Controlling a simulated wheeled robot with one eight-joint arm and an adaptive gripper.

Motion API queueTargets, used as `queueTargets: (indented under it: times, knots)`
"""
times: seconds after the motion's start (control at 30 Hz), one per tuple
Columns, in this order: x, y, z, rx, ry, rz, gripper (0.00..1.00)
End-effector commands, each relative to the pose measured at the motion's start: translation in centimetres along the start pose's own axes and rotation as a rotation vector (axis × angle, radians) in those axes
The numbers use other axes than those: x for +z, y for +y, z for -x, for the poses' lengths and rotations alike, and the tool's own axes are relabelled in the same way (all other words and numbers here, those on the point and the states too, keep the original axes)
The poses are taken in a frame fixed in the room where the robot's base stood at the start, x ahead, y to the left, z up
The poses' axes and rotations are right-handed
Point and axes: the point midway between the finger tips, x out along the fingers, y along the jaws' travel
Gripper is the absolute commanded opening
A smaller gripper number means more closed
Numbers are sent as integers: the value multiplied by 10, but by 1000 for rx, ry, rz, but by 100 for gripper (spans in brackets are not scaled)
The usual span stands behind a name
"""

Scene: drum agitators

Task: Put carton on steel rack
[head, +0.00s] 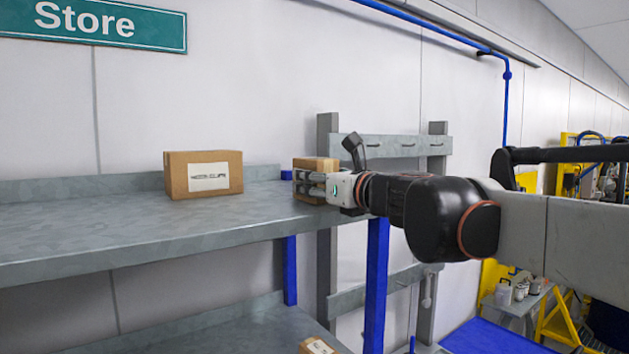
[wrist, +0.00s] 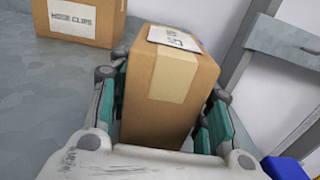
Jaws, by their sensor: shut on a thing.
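My gripper (head: 318,184) is shut on a brown carton (head: 316,165) at the right end of the steel rack's upper shelf (head: 120,232). In the wrist view the carton (wrist: 168,95) sits between the two fingers, with tape down its near face and a white label on top. The carton is at the shelf surface; whether it rests on it or hangs just above, I cannot tell. The gripper partly hides it in the head view.
Another labelled carton (head: 203,175) stands on the same shelf to the left, apart from the held one. A further carton (head: 318,346) shows on the lower shelf (head: 230,335). A blue rack post (head: 376,285) stands below my gripper. The shelf's left part is clear.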

Motion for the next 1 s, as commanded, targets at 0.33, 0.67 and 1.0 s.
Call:
queueTargets:
  times: [0.33,0.67,1.0]
  knots:
    - [0,0,0,0,0,0,69]
    - [0,0,2,0,0,0,69]
    - [0,-1,51,-2,0,0,69]
